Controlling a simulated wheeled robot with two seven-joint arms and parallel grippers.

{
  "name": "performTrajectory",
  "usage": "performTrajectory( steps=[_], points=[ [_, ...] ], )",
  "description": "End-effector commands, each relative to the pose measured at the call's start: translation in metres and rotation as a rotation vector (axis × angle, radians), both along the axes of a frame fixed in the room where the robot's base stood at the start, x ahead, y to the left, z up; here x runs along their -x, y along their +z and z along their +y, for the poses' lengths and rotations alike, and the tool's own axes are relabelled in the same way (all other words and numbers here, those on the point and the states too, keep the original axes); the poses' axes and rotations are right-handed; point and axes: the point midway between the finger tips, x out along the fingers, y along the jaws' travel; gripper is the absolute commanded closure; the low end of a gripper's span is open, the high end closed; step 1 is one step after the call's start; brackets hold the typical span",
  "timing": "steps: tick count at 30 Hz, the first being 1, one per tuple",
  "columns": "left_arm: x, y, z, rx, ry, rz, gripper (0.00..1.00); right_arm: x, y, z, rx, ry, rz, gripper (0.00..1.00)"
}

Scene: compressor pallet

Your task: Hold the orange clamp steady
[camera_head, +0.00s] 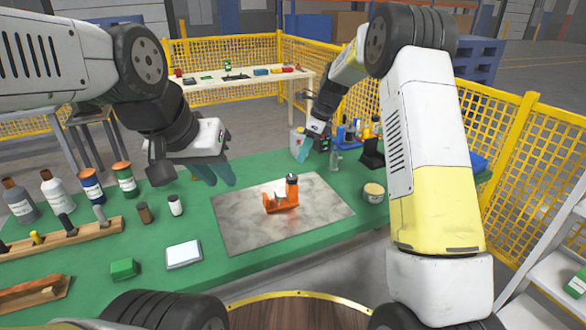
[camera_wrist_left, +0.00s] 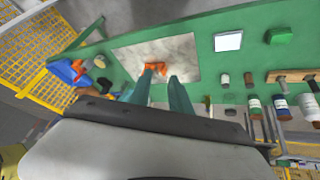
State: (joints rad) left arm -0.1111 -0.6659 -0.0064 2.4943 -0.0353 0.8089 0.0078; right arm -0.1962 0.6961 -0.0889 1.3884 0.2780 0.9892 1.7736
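The orange clamp (camera_head: 283,204) stands on a grey mottled plate (camera_head: 240,225) on the green table, with a dark top on its upright post. It also shows in the left wrist view (camera_wrist_left: 156,68), beyond the fingertips and partly hidden by them. My left gripper (camera_head: 214,175) is above the table, left of and behind the clamp, apart from it. Its two teal fingers stand apart with nothing between them in the left wrist view (camera_wrist_left: 158,85). My right gripper (camera_head: 303,150) is over the back of the table, behind the clamp and away from it; its finger gap cannot be made out.
Bottles and jars (camera_head: 90,186) and a wooden rack (camera_head: 62,238) stand on the left. A white tile (camera_head: 184,254) and green block (camera_head: 124,268) lie in front. A round tin (camera_head: 373,193) and several bottles are on the right. Yellow fencing (camera_head: 515,170) surrounds the area.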

Motion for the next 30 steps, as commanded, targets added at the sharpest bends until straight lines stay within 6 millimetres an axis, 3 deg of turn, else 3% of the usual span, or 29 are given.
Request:
performTrajectory(
  steps=[17,30],
  points=[
    [-0.045,-0.111,0.064,-0.603,-0.292,0.485,0.76,0.001,0.001,0.000,0.000,0.003,-0.001,0.64],
    [-0.116,-0.168,0.099,-1.222,-0.603,0.690,0.76,0.001,0.001,0.000,0.000,0.003,-0.001,0.64]
  ],
)
